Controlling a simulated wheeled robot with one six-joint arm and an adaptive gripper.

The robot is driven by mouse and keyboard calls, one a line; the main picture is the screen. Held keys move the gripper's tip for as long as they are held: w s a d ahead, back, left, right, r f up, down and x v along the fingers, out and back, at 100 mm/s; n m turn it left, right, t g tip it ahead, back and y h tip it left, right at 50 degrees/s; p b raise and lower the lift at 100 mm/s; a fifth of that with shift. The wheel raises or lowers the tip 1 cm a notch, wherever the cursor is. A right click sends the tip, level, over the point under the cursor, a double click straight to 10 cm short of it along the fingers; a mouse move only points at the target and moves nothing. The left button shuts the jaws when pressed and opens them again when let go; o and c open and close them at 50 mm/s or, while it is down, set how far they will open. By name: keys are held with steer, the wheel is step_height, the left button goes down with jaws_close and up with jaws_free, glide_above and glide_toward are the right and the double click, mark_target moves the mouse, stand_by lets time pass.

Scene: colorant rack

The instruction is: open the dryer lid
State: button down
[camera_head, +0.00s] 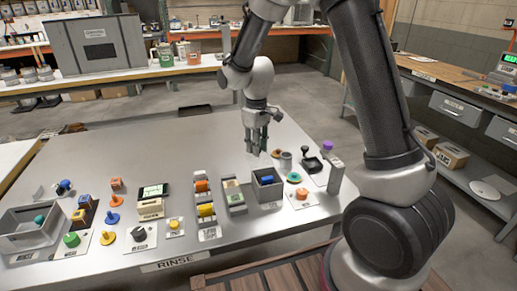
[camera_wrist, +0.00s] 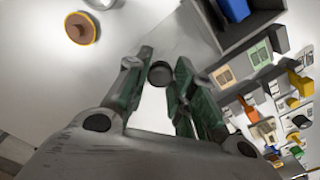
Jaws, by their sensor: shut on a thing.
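My gripper (camera_head: 257,140) hangs over the back part of the steel table, pointing down. In the wrist view its green-padded fingers (camera_wrist: 160,85) are shut on a small dark round knob (camera_wrist: 160,74). The fingers hide part of what lies under the knob. I cannot tell for sure whether this knob belongs to the dryer lid, and no dryer label is readable. In the head view the knob itself does not show clearly.
The steel table (camera_head: 120,150) carries several small items along its front. A grey open box (camera_head: 254,192) with a blue block (camera_head: 267,180) stands just in front of my gripper. A brown disc with a yellow rim (camera_wrist: 82,28) lies nearby. The table's back left is mostly clear.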

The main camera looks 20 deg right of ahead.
steer(key=shift+d, duration=0.1)
steer(key=c, duration=1.2)
jaws_free()
steer(key=shift+o, duration=0.2)
steer(key=shift+r, duration=0.1)
step_height(320, 180, up, 12)
